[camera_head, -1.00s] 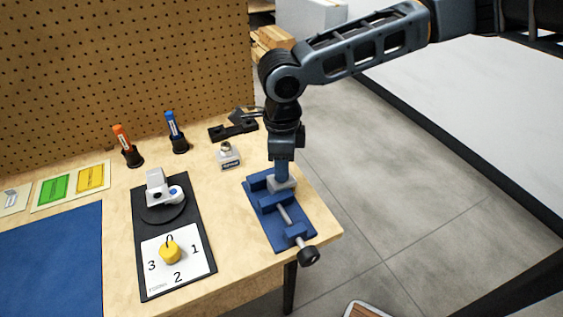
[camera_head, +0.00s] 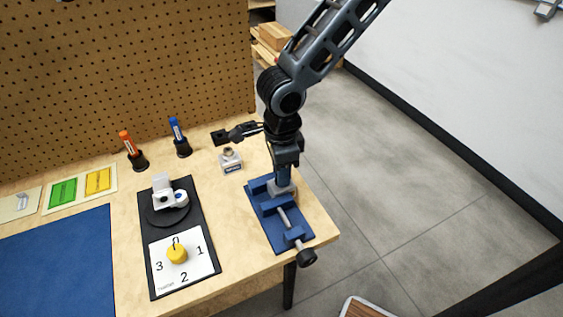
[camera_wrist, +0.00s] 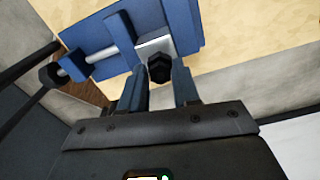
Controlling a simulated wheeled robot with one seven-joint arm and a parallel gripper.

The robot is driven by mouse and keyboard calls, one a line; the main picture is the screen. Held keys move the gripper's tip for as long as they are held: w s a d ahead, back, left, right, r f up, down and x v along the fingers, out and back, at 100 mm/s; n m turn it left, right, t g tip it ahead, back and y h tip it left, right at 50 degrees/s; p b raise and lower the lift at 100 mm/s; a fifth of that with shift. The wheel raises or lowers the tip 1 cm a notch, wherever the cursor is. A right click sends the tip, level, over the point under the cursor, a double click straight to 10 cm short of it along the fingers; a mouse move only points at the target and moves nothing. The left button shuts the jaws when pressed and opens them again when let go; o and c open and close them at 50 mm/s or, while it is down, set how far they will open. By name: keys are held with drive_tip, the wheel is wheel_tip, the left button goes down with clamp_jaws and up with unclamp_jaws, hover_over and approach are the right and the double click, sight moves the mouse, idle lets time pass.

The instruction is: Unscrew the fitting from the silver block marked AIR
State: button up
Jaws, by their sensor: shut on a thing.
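A silver block (camera_head: 281,190) is clamped in the blue vise (camera_head: 266,207) near the table's right edge. It also shows in the wrist view (camera_wrist: 150,48), where a dark fitting (camera_wrist: 159,69) stands on it. No marking can be read on this block. My gripper (camera_head: 284,174) points down over the block. In the wrist view my gripper (camera_wrist: 162,78) has its two blue fingers on either side of the fitting, shut on it. The fitting is hidden by the fingers in the head view, and its thread is not visible.
A second silver block (camera_head: 230,161) with a dark label stands behind the vise, near a black holder (camera_head: 237,134). A black plate with a yellow knob (camera_head: 177,253) lies to the left.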

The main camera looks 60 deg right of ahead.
drive_tip(key=shift+s+a+r+n+p, duration=0.15)
drive_tip(key=shift+n+p, duration=0.15)
drive_tip(key=shift+p, duration=0.65)
drive_tip(key=shift+f, duration=0.2)
drive_tip(key=o, duration=1.7)
drive_tip(key=shift+d+r, duration=0.1)
drive_tip(key=shift+d, duration=0.1)
wheel_tip(320, 180, up, 3)
drive_tip(key=p, duration=0.3)
drive_tip(key=shift+p, duration=0.35)
drive_tip(key=shift+r+p, duration=0.6)
drive_tip(key=shift+r, duration=0.45)
